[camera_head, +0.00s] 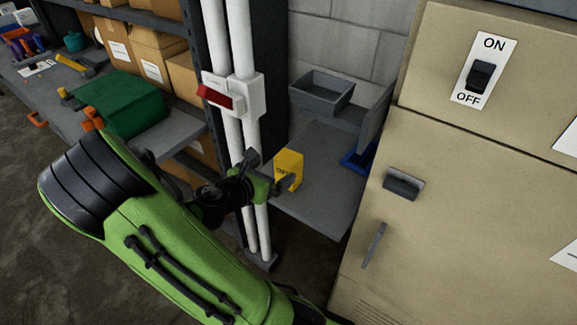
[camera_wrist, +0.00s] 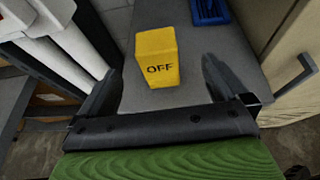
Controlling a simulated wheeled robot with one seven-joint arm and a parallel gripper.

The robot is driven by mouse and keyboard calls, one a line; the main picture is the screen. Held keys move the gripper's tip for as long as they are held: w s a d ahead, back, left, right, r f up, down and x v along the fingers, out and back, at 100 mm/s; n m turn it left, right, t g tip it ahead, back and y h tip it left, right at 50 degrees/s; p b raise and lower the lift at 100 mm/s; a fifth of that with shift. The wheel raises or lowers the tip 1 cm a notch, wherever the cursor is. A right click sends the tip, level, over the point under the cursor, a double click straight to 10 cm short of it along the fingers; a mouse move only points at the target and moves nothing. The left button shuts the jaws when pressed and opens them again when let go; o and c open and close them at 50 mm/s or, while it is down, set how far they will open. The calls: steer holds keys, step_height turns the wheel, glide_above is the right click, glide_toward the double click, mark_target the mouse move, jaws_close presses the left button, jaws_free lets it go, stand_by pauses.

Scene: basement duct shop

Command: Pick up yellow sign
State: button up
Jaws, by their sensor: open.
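The yellow sign (camera_head: 289,168) stands on a grey shelf (camera_head: 318,190) between the white pipes and the beige cabinet. In the wrist view the yellow sign (camera_wrist: 158,57) shows the word OFF on its near face. My gripper (camera_head: 270,172) is beside the sign in the head view. In the wrist view my gripper (camera_wrist: 159,75) is open, with one dark finger to the left of the sign and one to the right. Gaps show between the sign and both fingers. The sign's lower part is partly hidden by my gripper in the head view.
White vertical pipes (camera_head: 234,130) with a red switch (camera_head: 214,96) stand just left of the shelf. The beige cabinet (camera_head: 470,190) with handles is close on the right. A grey bin (camera_head: 321,92) and a blue tray (camera_head: 358,160) are behind. A green box (camera_head: 118,103) sits on the left bench.

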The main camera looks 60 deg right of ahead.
mark_target(292, 157)
steer(key=x, duration=0.4)
steer(key=b+x, duration=0.1)
steer(key=x, duration=0.7)
steer(key=shift+w+d+f+b, duration=0.3)
steer(key=shift+a+r, duration=0.1)
steer(key=shift+a, duration=0.05)
steer(key=shift+c, duration=0.2)
steer(key=c, duration=1.1)
